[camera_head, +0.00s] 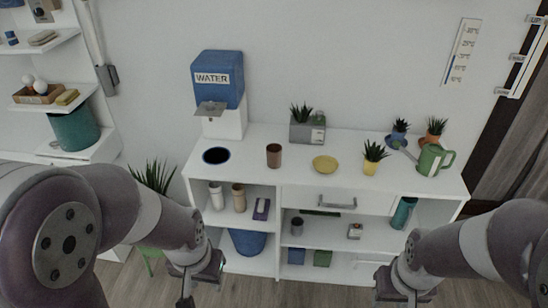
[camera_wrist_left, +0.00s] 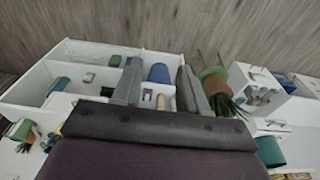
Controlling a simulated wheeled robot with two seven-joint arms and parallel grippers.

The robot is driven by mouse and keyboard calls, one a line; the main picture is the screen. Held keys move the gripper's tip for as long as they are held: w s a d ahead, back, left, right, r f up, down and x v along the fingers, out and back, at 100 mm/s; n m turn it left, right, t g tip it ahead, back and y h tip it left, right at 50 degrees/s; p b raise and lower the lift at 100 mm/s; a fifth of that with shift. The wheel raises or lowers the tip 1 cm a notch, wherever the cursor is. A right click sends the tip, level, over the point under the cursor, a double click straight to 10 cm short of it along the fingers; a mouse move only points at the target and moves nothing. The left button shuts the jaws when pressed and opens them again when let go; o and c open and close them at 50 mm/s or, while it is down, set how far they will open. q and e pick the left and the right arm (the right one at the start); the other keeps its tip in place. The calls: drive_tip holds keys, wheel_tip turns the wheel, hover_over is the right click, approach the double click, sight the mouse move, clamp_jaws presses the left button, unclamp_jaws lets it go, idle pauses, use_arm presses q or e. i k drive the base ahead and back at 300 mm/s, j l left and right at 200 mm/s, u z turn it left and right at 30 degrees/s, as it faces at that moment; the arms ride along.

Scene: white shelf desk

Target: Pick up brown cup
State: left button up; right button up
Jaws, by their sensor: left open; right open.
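A brown cup (camera_head: 274,155) stands upright on the white desk top (camera_head: 300,182), right of a dark round dish (camera_head: 216,156). A lighter brown cup (camera_head: 238,198) stands on the upper left shelf beside a white cup (camera_head: 217,196). My left gripper (camera_head: 200,284) is low at the front left, well apart from both brown cups. Its two fingers are spread and empty in the left wrist view (camera_wrist_left: 162,88). My right gripper (camera_head: 403,296) is at the lower right edge, also away from the cups, its tips partly cut off.
A blue water dispenser (camera_head: 218,82) stands behind the dish. A yellow bowl (camera_head: 325,164), potted plants and a green watering can (camera_head: 434,160) stand to the right on the desk top. A drawer with a handle (camera_head: 338,203) is below. A tall plant (camera_head: 153,177) stands left of the desk.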

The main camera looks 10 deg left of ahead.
sight(273, 151)
drive_tip(key=i+l, duration=0.3)
drive_tip(key=i, duration=0.25)
drive_tip(key=i+l+u, duration=0.1)
drive_tip(key=i+l, duration=0.25)
drive_tip(key=i, duration=0.2)
drive_tip(key=i+l, duration=0.35)
drive_tip(key=i, duration=0.2)
